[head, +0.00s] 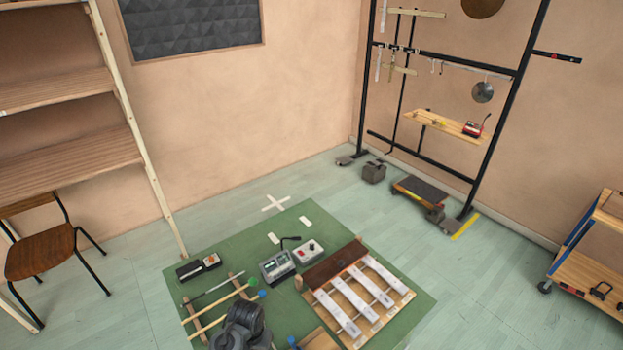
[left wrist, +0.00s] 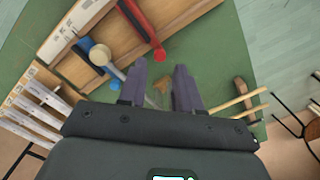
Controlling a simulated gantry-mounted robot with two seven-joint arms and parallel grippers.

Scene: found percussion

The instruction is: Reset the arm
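My left gripper (left wrist: 160,68) shows in the left wrist view with its two dark fingers apart and nothing held between them. It hangs over the green mat (left wrist: 215,50). A dark, bulky shape at the bottom of the head view looks like part of my left arm; its fingers cannot be made out there. My right gripper and arm show in neither view.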

